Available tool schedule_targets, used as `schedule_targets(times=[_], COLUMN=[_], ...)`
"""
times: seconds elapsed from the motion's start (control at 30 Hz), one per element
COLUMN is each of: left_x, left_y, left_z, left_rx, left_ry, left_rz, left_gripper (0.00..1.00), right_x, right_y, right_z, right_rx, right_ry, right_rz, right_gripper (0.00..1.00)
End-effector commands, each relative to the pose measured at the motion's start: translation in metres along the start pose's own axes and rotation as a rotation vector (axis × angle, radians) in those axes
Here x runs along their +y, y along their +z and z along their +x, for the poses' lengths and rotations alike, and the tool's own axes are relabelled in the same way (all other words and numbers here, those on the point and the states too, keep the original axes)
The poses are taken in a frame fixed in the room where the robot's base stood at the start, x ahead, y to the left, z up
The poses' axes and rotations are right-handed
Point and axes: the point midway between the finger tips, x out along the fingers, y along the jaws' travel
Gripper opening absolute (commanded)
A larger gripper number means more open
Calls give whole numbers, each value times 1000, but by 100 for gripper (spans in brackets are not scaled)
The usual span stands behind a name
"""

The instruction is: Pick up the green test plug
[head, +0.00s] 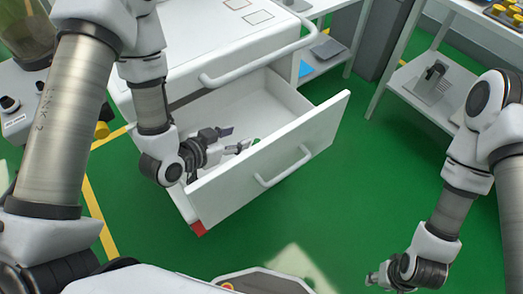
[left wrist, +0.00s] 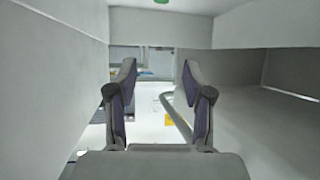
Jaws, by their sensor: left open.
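The green test plug shows as a small green spot (head: 257,141) inside the open white drawer (head: 315,135), near its front panel. It also shows in the left wrist view as a green patch (left wrist: 162,2), cut off by the top edge. My left gripper (head: 238,139) is inside the drawer, open and empty, with the plug just beyond its fingertips. In the left wrist view its two fingers (left wrist: 159,85) stand apart with nothing between them. My right gripper (head: 374,281) hangs low at the lower right, away from the drawer; its jaws are too small to judge.
The drawer's front panel with its handle (head: 283,168) stands close to my left gripper. The white cart top and its rail (head: 260,58) lie above and behind. A shelf (head: 445,95) stands at the right. Green floor is free between the drawer and my right arm.

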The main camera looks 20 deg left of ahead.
Motion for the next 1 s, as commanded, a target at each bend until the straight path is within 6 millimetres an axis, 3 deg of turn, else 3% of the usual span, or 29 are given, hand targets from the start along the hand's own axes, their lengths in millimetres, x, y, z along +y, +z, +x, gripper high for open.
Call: schedule_targets(times=[0.03,0.23,0.43,0.7,0.93,0.97,1.0], left_x=[0,1,1,0,0,0,0], left_y=[17,55,52,53,52,52,52], left_z=[8,29,51,100,103,103,103], left_rx=[-4,-5,-1,-2,-4,-4,-4], left_ry=[1,1,1,0,0,0,0], left_rz=[-1,-1,3,1,-1,-1,-1], left_gripper=[51,51,51,51,51,44,30], right_x=[0,0,0,0,0,0,0], right_y=[0,0,0,0,0,0,0], right_z=[10,17,18,24,23,23,23], right_rx=[0,0,0,0,0,0,0], right_ry=[0,0,0,0,0,0,0], right_rz=[1,1,1,1,1,1,1], right_gripper=[40,40,40,40,40,40,40])
